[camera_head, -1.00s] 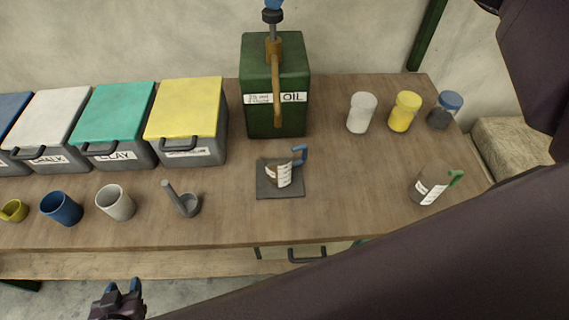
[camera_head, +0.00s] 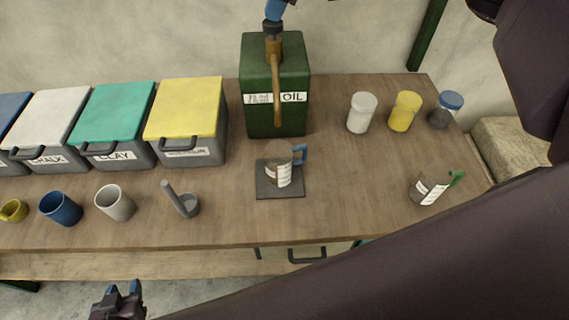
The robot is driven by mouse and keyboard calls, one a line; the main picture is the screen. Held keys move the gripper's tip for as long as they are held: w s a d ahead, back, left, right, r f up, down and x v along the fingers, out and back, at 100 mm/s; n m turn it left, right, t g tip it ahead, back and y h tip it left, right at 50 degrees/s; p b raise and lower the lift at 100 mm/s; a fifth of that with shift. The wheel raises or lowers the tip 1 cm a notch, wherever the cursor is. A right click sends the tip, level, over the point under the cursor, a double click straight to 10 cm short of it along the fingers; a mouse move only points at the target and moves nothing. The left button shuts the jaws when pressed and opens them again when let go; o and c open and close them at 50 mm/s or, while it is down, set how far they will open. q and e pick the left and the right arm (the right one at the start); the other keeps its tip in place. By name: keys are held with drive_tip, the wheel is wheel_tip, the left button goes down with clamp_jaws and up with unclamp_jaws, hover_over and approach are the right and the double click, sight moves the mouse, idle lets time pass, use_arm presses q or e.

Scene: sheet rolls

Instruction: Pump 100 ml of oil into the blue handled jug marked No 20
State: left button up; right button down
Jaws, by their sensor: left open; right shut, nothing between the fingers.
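The blue handled jug (camera_head: 280,165) stands upright on a dark square plate (camera_head: 266,187), below the spout of the green oil can (camera_head: 258,117). It has a white label with marks; its number is too small to read. I cannot tell the oil level. The brass pump and spout (camera_head: 276,75) rise from the can, with a dark knob (camera_head: 272,27) on top. My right gripper (camera_head: 275,8) is shut and empty, its blue fingertips touching or just above the knob; the rest is out of frame. My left gripper (camera_head: 124,288) is open and empty below the table's front edge.
My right arm crosses the lower right.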

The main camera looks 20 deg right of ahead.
drive_tip(key=shift+f, duration=0.55)
drive_tip(key=shift+r, duration=0.1)
drive_tip(key=shift+r+p, duration=0.9)
drive_tip(key=shift+r, duration=0.15)
drive_tip(key=shift+r+p, duration=1.05)
drive_tip(key=shift+r, duration=0.5)
drive_tip(key=shift+f, duration=0.35)
drive_tip(key=shift+f, duration=0.15)
drive_tip(key=shift+f+b, duration=0.3)
drive_tip(key=shift+f, duration=0.05)
